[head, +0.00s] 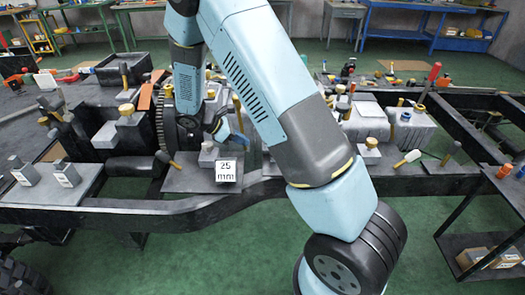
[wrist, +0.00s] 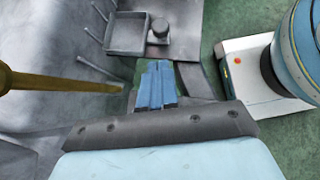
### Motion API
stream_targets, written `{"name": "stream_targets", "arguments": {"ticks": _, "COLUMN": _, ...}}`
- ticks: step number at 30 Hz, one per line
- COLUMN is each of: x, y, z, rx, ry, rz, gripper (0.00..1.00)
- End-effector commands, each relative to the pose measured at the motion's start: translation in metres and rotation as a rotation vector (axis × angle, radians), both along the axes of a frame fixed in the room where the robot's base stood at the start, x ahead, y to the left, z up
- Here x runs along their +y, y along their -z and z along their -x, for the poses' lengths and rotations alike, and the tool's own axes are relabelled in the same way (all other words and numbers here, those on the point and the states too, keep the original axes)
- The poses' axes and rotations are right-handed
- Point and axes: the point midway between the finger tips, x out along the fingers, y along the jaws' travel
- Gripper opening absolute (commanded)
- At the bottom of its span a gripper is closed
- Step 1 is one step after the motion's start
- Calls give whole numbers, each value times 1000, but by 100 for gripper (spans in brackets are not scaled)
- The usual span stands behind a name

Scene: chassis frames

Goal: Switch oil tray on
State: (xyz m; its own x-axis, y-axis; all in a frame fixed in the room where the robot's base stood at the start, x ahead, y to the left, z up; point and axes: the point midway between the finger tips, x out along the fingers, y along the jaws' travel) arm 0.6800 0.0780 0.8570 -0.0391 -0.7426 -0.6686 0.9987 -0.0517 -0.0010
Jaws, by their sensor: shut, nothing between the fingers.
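My gripper (wrist: 157,86) is shut and empty, its blue fingers together in the wrist view. In the head view my gripper (head: 221,130) is low over the chassis, above and behind the block marked 25 mm. A shallow grey square tray (wrist: 130,36) with a raised rim lies beyond the fingertips in the wrist view; it looks like the oil tray, but I cannot be sure. A dark round knob on a square base (wrist: 159,30) stands just right of it. The fingers appear apart from both. I cannot pick out this tray in the head view, nor tell the knob's on or off state.
A yellow-brown rod (wrist: 60,82) crosses the left of the wrist view near a grey casting. Dark chassis rails (head: 150,211) run across the front.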

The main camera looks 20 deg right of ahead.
Motion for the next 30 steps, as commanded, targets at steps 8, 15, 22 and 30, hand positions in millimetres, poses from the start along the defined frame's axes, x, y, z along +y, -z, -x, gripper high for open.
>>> {"name": "stream_targets", "arguments": {"ticks": 8, "x": -10, "y": 10, "z": 1, "rx": 1, "ry": -1, "rz": 1, "gripper": 0}}
{"name": "stream_targets", "arguments": {"ticks": 15, "x": -39, "y": 35, "z": 3, "rx": 1, "ry": 0, "rz": 1, "gripper": 0}}
{"name": "stream_targets", "arguments": {"ticks": 22, "x": -62, "y": 57, "z": 3, "rx": 0, "ry": -1, "rz": 0, "gripper": 0}}
{"name": "stream_targets", "arguments": {"ticks": 30, "x": -73, "y": 66, "z": 4, "rx": -1, "ry": -2, "rz": -1, "gripper": 0}}
